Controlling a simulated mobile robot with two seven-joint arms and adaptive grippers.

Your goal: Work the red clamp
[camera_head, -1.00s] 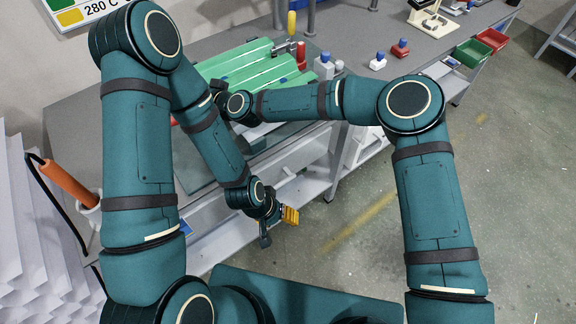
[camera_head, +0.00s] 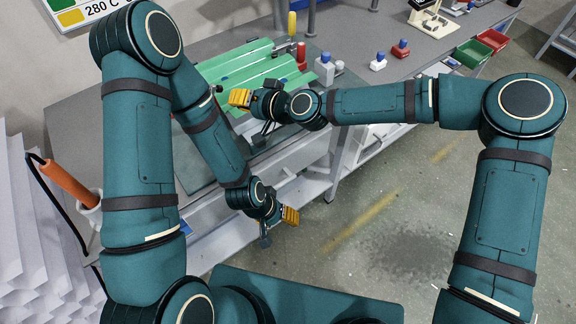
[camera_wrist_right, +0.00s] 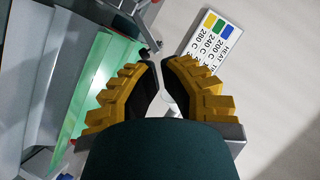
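The red clamp (camera_head: 301,56) shows in the head view as an upright red handle at the far right corner of the green corrugated sheet (camera_head: 240,60). My right gripper (camera_head: 250,112) is over the near part of the sheet, to the left of and nearer than the red clamp, and apart from it. In the right wrist view the two yellow-and-black fingers (camera_wrist_right: 158,66) stand apart with a narrow gap, and nothing is clearly gripped. The red handle is not visible there. My left gripper (camera_head: 279,228) hangs empty in front of the bench, its fingers apart.
A yellow-handled clamp (camera_head: 292,24) stands behind the red one. Green (camera_head: 472,53) and red (camera_head: 492,40) bins are at the bench edge. An orange-handled tool (camera_head: 70,185) is at left.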

